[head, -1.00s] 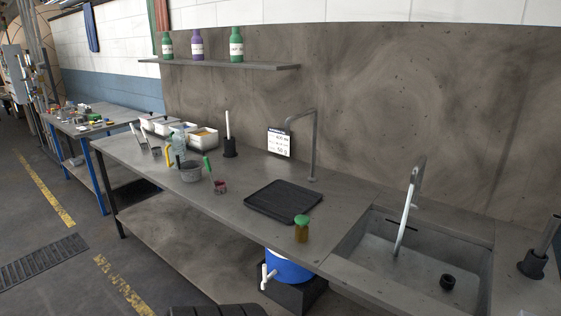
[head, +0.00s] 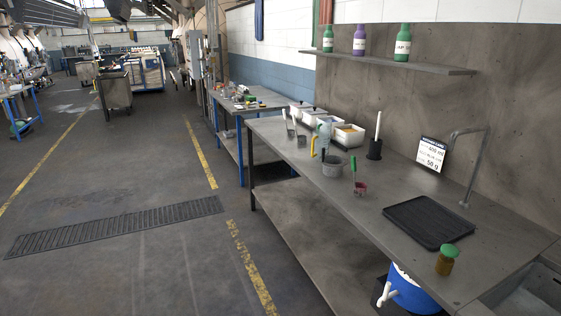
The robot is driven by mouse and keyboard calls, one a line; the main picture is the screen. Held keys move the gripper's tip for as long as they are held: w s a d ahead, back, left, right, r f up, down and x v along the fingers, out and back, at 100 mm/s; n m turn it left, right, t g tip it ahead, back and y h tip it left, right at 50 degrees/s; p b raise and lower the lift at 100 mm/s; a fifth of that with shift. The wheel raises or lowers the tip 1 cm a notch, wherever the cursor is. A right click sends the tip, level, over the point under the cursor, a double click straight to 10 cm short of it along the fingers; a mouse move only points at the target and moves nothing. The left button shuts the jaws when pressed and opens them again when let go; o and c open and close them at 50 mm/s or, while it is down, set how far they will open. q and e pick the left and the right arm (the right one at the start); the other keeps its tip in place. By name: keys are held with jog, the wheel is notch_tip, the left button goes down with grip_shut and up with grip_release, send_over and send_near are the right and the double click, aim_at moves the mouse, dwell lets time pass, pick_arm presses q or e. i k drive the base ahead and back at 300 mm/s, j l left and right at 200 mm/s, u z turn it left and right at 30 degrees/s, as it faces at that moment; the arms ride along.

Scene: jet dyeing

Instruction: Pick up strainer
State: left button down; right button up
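On the long grey worktop, a small red cup-shaped tool (head: 360,188) with an upright green handle stands in front of the middle. It may be the strainer, but it is too small to be sure. A grey pot (head: 333,166) stands just left of it, with a yellow-handled item (head: 313,146) beside the pot. Thin upright tools (head: 288,124) stand farther left by the white bins. Neither of my grippers is in view.
A black tray (head: 428,222), a green-capped jar (head: 446,260) and a sign (head: 431,155) are on the worktop's right part. White bins (head: 347,135) and a black holder (head: 375,149) stand behind the pot. A blue bucket (head: 412,294) is below. The floor (head: 130,270) at left is open.

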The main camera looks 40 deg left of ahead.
aim_at(333, 164)
jog(key=u, duration=0.95)
jog(key=z, duration=2)
jog(key=u, duration=1.95)
jog(key=j+z, duration=0.1)
jog(key=z, duration=0.3)
jog(key=i+j+z, duration=0.1)
jog(key=z, duration=0.35)
jog(key=j+z, duration=0.1)
jog(key=z, duration=0.3)
jog(key=j+z, duration=0.3)
jog(key=j, duration=0.35)
jog(key=j+z, duration=0.35)
jog(key=j, duration=0.3)
jog(key=k+j+z, duration=0.15)
jog(key=j+z, duration=0.15)
jog(key=j, duration=0.3)
